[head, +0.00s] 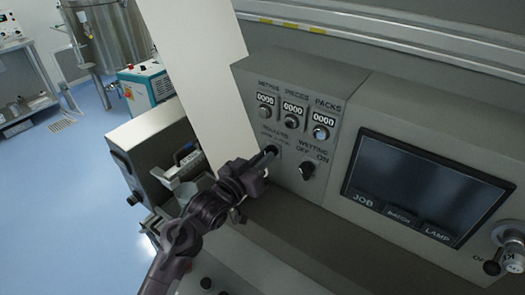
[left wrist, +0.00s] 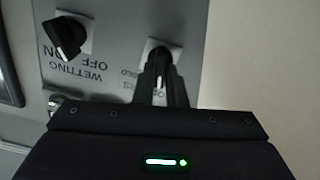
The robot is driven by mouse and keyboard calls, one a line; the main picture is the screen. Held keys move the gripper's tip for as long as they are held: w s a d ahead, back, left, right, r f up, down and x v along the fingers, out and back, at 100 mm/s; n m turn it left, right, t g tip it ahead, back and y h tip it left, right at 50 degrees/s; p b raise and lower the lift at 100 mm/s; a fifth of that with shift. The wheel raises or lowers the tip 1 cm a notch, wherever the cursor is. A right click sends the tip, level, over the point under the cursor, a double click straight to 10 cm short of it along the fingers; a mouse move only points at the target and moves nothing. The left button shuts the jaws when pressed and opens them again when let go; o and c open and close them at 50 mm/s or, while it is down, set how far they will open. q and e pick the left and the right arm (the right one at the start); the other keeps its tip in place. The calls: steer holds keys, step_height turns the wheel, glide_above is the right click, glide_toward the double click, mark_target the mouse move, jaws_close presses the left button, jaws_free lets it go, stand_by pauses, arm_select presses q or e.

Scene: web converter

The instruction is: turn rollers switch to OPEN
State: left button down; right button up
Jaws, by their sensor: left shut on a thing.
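The rollers switch (head: 272,150) is a small black knob on the grey control panel, mostly hidden by my gripper in the head view. My left gripper (head: 266,158) reaches it from the lower left and is shut on it. In the left wrist view, the knob (left wrist: 159,60) stands between the two dark fingers (left wrist: 160,90) on a light square plate. Its label is partly covered, and I cannot read which position it points to. My right gripper is not in view.
The black WETTING switch (head: 307,170) sits just right of the rollers switch. Several counters with knobs (head: 292,109) are above. A dark screen (head: 425,187) is to the right. A tall pale panel (head: 197,70) rises behind my left gripper.

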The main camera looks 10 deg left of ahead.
arm_select(q)
steer(key=shift+n+p, duration=1.1)
steer(key=shift+n, duration=0.4)
steer(key=c, duration=1.5)
jaws_free()
steer(key=shift+a, duration=0.1)
steer(key=b+v, duration=0.2)
steer(key=v, duration=0.5)
steer(key=shift+s+a+b, duration=0.1)
steer(key=shift+s+b, duration=0.25)
